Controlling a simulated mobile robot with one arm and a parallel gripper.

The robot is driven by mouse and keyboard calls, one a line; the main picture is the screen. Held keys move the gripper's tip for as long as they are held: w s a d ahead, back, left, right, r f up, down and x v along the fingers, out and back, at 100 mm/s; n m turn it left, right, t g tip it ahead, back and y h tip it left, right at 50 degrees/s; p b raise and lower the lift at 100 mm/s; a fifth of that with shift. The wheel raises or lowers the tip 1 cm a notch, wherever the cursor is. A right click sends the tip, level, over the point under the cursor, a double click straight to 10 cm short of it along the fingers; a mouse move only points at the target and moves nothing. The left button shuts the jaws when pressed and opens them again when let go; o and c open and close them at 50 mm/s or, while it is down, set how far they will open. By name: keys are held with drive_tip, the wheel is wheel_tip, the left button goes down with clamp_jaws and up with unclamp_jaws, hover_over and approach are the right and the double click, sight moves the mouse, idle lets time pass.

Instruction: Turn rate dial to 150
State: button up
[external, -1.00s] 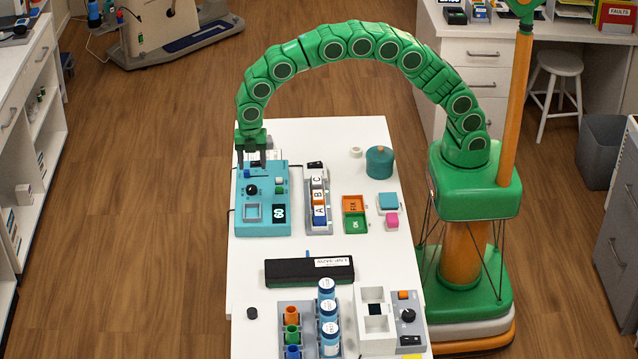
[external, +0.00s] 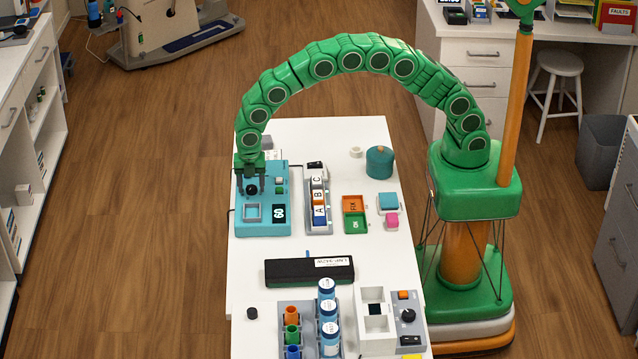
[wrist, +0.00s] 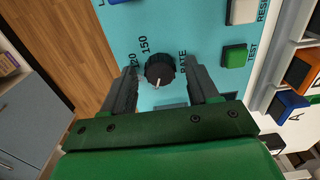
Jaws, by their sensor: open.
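The black rate dial (external: 251,190) sits on the teal device (external: 242,228). In the wrist view the dial (wrist: 160,68) shows a white pointer mark on its lower edge, toward my gripper. The labels 120 and 150 (wrist: 144,45) are printed at its left and upper left, RATE at its right. My gripper (external: 250,190) is open over the device, fingers pointing down. In the wrist view my gripper's fingers (wrist: 162,74) appear on either side of the dial, with a visible gap on each side. The device's display (external: 279,213) reads 60.
A green TEST button (wrist: 235,55) and a white RESET button (wrist: 242,11) lie right of the dial. The lettered A, B, C block rack (external: 319,205) stands right of the device. A black case (external: 290,272) lies in front. The floor left of the table is clear.

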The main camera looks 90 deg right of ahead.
drive_tip(key=c, duration=1)
drive_tip(key=shift+c, duration=0.2)
